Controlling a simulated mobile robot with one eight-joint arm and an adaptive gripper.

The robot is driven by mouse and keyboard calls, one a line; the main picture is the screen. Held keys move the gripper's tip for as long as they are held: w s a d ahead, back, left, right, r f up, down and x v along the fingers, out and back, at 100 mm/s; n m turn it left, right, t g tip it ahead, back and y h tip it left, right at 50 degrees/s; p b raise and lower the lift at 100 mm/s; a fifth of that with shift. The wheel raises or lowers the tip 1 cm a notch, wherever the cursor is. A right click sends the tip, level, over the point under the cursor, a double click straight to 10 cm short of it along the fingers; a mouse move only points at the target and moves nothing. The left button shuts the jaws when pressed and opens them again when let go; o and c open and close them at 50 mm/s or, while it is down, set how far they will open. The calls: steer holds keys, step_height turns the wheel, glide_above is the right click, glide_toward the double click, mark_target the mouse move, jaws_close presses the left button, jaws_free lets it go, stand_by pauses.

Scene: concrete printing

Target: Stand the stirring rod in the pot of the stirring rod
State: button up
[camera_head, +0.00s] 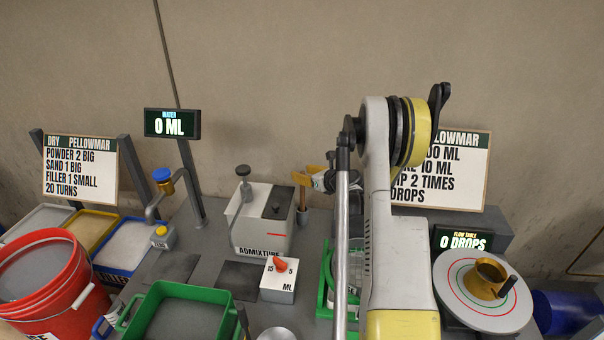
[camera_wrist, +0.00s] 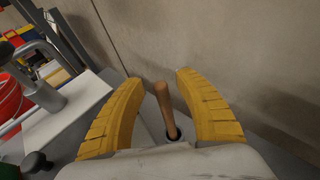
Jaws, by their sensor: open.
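The stirring rod (camera_wrist: 165,105) is a brown wooden stick. In the wrist view its lower end is inside the dark mouth of its pot (camera_wrist: 174,135), and it stands roughly upright with a slight lean. My gripper (camera_wrist: 155,78) is open, with one yellow finger on each side of the rod and a gap to both. In the head view the small grey pot (camera_head: 302,216) stands beside the admixture box, with the rod (camera_head: 302,199) rising from it. My gripper (camera_head: 309,174) is at the rod's upper part there, and partly hides it.
The white admixture box (camera_head: 268,228) stands just left of the pot. A green rack (camera_head: 325,282) is in front, partly behind my arm. The wall is close behind. The flow table (camera_head: 455,300) is at right; a red bucket (camera_head: 50,290) and green tub (camera_head: 160,292) are at left.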

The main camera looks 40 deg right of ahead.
steer(key=v, duration=1.1)
steer(key=shift+s, duration=0.25)
stand_by(0.4)
